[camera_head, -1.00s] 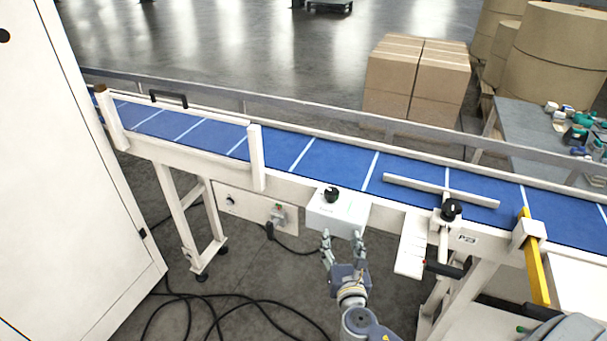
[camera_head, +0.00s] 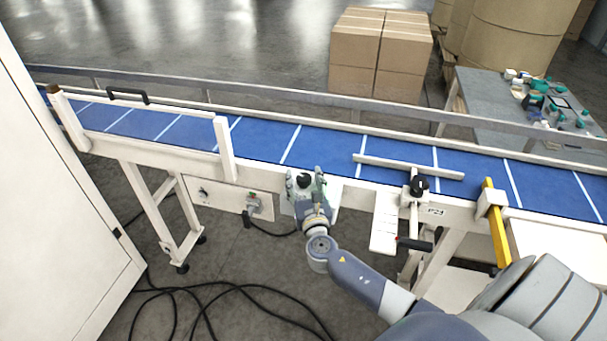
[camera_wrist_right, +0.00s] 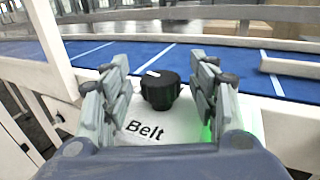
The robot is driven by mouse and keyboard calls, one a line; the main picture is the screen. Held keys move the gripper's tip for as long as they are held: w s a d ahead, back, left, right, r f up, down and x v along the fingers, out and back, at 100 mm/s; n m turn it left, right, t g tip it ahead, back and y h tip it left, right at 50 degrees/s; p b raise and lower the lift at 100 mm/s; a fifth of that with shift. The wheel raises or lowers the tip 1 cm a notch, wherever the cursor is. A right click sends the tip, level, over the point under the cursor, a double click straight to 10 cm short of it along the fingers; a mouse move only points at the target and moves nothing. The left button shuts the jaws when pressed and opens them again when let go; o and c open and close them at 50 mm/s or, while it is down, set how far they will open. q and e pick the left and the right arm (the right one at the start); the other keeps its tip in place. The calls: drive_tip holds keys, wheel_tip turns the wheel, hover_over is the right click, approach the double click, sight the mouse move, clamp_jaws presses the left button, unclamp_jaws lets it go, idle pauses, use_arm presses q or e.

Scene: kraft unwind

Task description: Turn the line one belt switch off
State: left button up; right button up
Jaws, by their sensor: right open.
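The belt switch is a black rotary knob (camera_wrist_right: 160,90) with a white pointer mark, on top of a white box (camera_wrist_right: 165,129) labelled "Belt". In the right wrist view the pointer tilts to the upper left, and a green glow shows at the box's right side. My right gripper (camera_wrist_right: 160,88) is open, with one finger on each side of the knob. Contact is not visible. In the head view my right gripper (camera_head: 305,180) is over the box, and the knob (camera_head: 303,180) shows between its fingers. My left gripper is not in view.
The blue conveyor belt (camera_head: 262,139) runs behind the box. A clamp with a black knob (camera_head: 418,184) and a yellow post (camera_head: 497,222) stand to the right. A panel (camera_head: 213,194) with a small switch is at the left. Black cables (camera_head: 215,291) lie on the floor.

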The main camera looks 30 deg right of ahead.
drive_tip(key=shift+x, duration=0.75)
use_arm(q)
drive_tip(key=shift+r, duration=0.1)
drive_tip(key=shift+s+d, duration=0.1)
use_arm(e)
drive_tip(key=shift+s, duration=0.1)
